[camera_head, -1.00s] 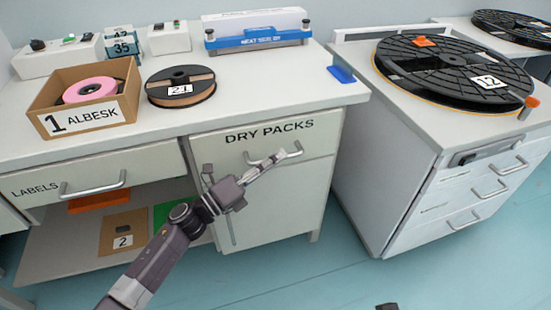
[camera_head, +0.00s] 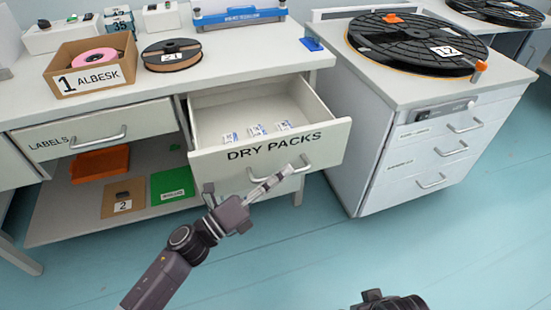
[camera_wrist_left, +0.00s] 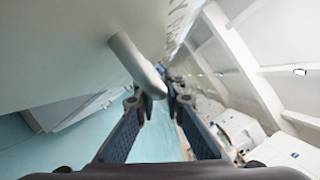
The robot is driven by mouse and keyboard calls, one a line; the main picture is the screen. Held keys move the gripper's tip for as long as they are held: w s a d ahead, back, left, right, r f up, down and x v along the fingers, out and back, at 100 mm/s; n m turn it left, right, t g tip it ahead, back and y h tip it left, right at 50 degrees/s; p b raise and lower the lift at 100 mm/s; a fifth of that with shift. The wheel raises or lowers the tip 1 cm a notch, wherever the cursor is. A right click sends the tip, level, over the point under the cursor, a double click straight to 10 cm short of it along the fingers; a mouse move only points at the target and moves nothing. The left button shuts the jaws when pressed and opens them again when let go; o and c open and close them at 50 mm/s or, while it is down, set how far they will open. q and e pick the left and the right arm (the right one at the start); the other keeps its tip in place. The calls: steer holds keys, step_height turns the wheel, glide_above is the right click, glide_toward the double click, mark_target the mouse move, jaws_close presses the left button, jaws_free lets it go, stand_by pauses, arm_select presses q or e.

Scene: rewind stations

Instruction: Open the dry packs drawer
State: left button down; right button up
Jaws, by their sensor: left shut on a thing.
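The dry packs drawer (camera_head: 210,165) stands pulled out from the desk, and its inside shows from above. Several small white and blue packs (camera_head: 256,131) lie in it near the front. Its front carries the words DRY PACKS and a metal bar handle (camera_head: 305,162). My left gripper (camera_head: 283,173) is shut on the handle, in front of the drawer. In the left wrist view, the handle (camera_wrist_left: 137,65) runs down between the fingertips (camera_wrist_left: 158,92). The fingers cover part of the handle. My right gripper's jaws are not in view.
The labels drawer (camera_head: 70,137) at left is shut. Below it, a shelf holds orange, brown and green items. A grey cabinet (camera_head: 375,150) with a large black reel (camera_head: 415,45) stands to the right. Blue floor (camera_head: 450,240) is clear in front. A dark part of mine shows at the lower edge.

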arm_select(q)
steer(key=s+d+p, duration=0.1)
steer(key=s+d, duration=0.1)
steer(key=s, duration=0.5)
steer(key=shift+s+d, duration=0.15)
steer(key=shift+s, duration=0.05)
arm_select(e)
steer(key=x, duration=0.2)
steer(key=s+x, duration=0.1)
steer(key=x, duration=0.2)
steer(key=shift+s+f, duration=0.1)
arm_select(q)
steer(key=c, duration=2)
jaws_free()
steer(key=v, duration=1.2)
steer(key=shift+f, duration=0.1)
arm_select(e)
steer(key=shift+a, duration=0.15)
